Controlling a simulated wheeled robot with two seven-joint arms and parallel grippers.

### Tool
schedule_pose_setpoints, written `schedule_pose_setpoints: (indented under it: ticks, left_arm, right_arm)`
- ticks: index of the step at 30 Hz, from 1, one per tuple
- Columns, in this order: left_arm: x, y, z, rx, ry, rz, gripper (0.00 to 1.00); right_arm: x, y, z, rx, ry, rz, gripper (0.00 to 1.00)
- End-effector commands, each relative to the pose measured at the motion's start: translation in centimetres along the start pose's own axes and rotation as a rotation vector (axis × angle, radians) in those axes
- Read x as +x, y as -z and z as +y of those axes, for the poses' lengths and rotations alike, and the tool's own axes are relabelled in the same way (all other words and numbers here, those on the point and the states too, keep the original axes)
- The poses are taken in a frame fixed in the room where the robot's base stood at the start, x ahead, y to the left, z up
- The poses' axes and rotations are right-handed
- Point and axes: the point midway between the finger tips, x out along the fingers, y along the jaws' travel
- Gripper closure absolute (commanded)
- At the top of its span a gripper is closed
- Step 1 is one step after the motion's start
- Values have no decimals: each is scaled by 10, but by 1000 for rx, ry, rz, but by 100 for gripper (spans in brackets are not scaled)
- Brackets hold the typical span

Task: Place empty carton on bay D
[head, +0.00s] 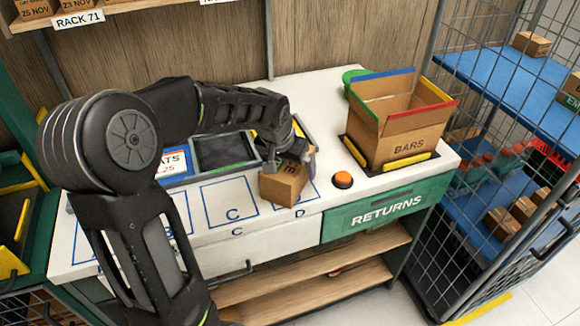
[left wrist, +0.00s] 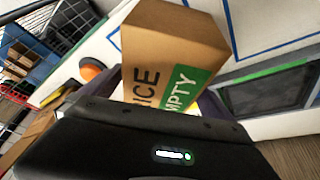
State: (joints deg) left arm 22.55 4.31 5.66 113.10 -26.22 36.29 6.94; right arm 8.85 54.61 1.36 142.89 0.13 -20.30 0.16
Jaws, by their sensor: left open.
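The empty carton (head: 284,184) is a small brown box at bay D (head: 303,212), whose outline is partly covered by it. In the left wrist view the carton (left wrist: 170,50) shows a green label with "MPTY" readable and "ICE" beside it. My left gripper (head: 303,160) is open around the carton's upper back part, with a finger on each side. Whether the carton's base lies fully flat on the counter is hard to tell. My right gripper is not in view.
Bay C (head: 230,202) is bare, left of the carton. An orange button (head: 342,180) and a large open BARS box (head: 402,125) stand to the right. Trays (head: 225,152) lie behind the bays. A wire cage (head: 500,150) stands at far right.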

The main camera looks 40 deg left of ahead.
Motion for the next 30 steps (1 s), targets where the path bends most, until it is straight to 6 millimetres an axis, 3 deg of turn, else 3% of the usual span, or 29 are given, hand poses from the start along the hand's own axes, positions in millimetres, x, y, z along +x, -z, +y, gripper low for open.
schedule_pose_setpoints:
  ticks: [15, 20, 30]
  left_arm:
    - [-97, 0, 0, 0, -1, 3, 1]
    - [-108, 0, 0, 0, -1, 0, 1]
    - [-108, 0, 0, 0, -1, -1, 1]
  right_arm:
    - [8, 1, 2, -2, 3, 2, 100]
    - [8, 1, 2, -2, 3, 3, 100]
    - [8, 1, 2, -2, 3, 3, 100]
